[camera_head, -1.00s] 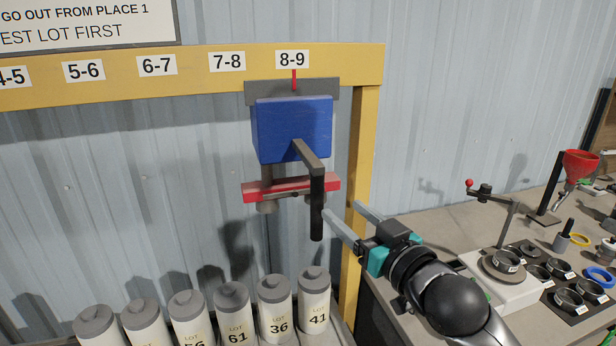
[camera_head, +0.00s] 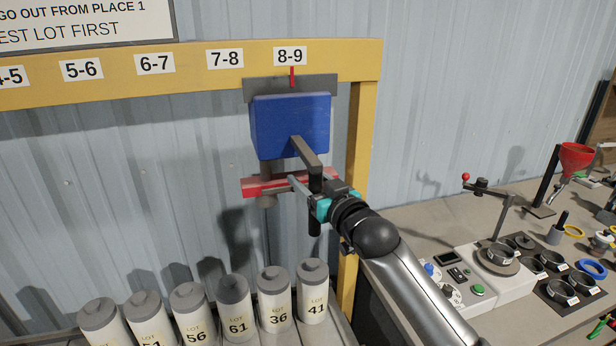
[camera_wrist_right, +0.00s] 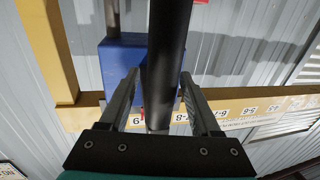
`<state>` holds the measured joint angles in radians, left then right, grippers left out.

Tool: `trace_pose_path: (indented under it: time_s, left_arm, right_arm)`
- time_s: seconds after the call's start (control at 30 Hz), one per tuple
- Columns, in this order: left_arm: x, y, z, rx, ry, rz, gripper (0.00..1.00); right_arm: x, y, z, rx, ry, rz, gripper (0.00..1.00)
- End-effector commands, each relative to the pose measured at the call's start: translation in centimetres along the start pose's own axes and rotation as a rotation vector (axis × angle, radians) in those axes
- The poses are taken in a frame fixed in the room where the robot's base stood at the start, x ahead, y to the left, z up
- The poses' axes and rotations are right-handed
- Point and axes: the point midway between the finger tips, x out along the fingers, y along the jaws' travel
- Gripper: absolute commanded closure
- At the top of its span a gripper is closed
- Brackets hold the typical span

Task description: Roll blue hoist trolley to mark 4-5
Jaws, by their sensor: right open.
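The blue hoist trolley (camera_head: 290,125) hangs from the yellow beam (camera_head: 200,62), its red pointer (camera_head: 292,77) at the 8-9 label (camera_head: 290,56). A dark handle (camera_head: 308,155) sticks out of its front and bends down. A red bar (camera_head: 265,186) sits below the blue box. My right gripper (camera_head: 300,188) is at the handle's lower part. In the right wrist view, the open fingers (camera_wrist_right: 160,90) stand either side of the black handle grip (camera_wrist_right: 168,60), with gaps showing. The 4-5 label (camera_head: 12,76) is at the far left, cut by the picture edge. My left gripper is not in view.
A row of white lot canisters (camera_head: 237,305) with grey caps stands below the beam. A yellow post (camera_head: 358,150) rises right of the trolley. A bench (camera_head: 440,215) with dishes and a red funnel (camera_head: 576,158) lies to the right. The beam is clear left of the trolley.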

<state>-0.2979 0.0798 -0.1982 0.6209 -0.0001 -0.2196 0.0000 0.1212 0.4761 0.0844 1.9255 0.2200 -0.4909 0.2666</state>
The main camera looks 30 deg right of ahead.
Motion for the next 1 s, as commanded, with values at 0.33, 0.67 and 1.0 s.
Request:
trace_pose_path:
  time_s: [0.33,0.67,1.0]
  left_arm:
    - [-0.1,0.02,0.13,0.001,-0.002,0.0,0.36]
    - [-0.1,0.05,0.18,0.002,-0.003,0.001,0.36]
    - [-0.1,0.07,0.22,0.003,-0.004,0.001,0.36]
  right_arm:
    - [0.6,-0.05,0.05,0.0,-0.001,-0.001,0.36]
    - [0.58,-0.04,0.03,0.001,-0.001,0.0,0.65]
    - [0.57,-0.04,0.04,0.001,-0.001,-0.001,1.0]
